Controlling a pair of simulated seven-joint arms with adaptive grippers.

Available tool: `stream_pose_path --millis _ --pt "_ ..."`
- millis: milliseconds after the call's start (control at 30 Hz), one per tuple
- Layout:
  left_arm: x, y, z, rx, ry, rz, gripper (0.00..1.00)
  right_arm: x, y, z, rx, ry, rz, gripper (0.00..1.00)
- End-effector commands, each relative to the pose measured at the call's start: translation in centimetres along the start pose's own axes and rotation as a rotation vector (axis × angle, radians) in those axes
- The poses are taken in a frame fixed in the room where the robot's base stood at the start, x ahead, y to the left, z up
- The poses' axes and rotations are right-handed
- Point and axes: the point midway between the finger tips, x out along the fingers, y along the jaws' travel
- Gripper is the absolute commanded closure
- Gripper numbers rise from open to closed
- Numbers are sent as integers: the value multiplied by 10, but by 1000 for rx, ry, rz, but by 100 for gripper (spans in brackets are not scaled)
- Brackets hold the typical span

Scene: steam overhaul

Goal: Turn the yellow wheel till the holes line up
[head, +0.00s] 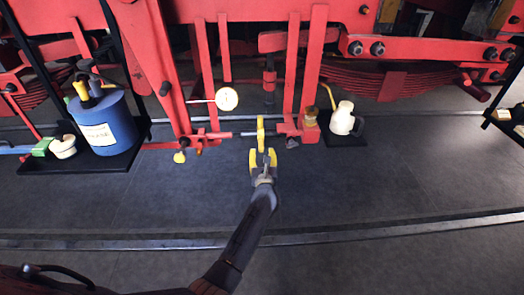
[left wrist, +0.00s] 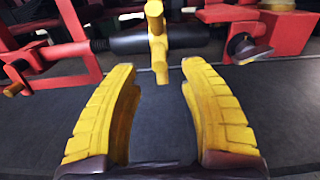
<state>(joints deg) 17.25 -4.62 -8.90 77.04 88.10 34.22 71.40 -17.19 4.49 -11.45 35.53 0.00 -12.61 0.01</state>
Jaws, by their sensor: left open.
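The yellow wheel (head: 260,133) shows as a narrow, upright yellow piece on a horizontal rod between red brackets. In the left wrist view the wheel (left wrist: 158,42) has rounded spoke ends and sits on a dark cylinder (left wrist: 110,44). My left gripper (head: 262,158) is open just in front of and below the wheel. In the left wrist view its two yellow fingers (left wrist: 160,80) stand apart with nothing between them, and the wheel's lower spoke is just beyond the gap. I cannot make out the holes. My right gripper is not in view.
A white dial (head: 227,99) hangs left of the wheel. A blue can (head: 104,124) stands on a black shelf at left. A cream oil can (head: 342,119) stands on a small black shelf at right. Red frames surround the rod. The grey floor (head: 380,190) in front is clear.

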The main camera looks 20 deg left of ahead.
Motion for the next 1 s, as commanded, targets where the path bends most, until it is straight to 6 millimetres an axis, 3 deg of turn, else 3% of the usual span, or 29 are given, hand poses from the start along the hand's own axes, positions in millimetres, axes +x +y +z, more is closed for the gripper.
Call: stream_pose_path --millis 500,1000 --pt "46 0 1 1 0 0 56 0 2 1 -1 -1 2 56" --pt "54 0 1 0 0 1 56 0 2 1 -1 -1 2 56"
